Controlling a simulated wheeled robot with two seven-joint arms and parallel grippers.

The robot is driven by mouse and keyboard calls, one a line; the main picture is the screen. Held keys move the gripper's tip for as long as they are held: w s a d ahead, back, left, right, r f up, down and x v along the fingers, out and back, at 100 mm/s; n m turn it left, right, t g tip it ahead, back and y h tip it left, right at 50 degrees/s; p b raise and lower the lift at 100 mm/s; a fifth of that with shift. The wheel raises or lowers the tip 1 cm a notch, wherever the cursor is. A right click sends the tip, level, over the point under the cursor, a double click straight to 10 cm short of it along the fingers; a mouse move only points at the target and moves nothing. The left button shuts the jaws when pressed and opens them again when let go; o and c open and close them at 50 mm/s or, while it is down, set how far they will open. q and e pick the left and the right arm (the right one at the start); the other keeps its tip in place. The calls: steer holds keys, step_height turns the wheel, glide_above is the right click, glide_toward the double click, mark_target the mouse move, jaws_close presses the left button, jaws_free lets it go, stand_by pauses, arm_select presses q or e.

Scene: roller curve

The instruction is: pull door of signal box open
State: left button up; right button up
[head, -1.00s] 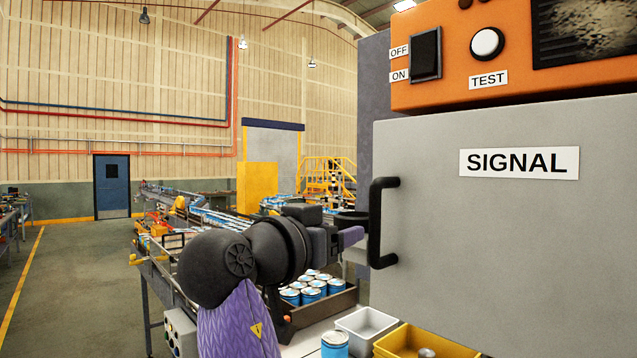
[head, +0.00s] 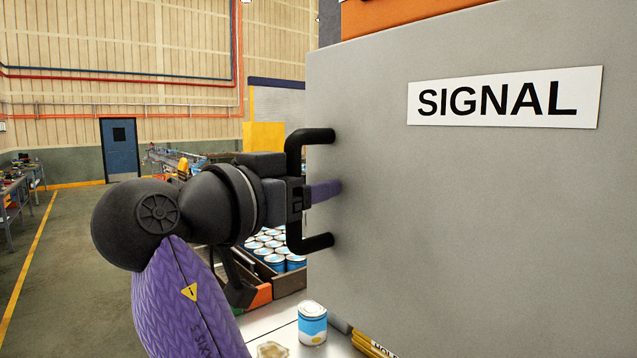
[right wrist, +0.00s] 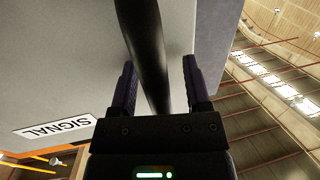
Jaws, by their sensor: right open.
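The grey signal box door (head: 450,220) with its SIGNAL label (head: 505,97) fills the right of the head view. I cannot tell whether it stands ajar. Its black bar handle (head: 293,150) is upright near the door's left edge. My right gripper (head: 318,191) is at the middle of the handle, with purple fingers reaching past the bar towards the door. In the right wrist view, the handle (right wrist: 148,50) runs between the two open fingers (right wrist: 161,82), with a gap visible on the right side. My left gripper is not in view.
Below the door are a blue-and-white can (head: 312,323) on a pale bench and a crate of several cans (head: 271,278). An orange panel (head: 395,12) shows above the door. Open floor (head: 65,260) lies to the left.

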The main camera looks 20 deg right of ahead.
jaws_close()
stand_by(1.4)
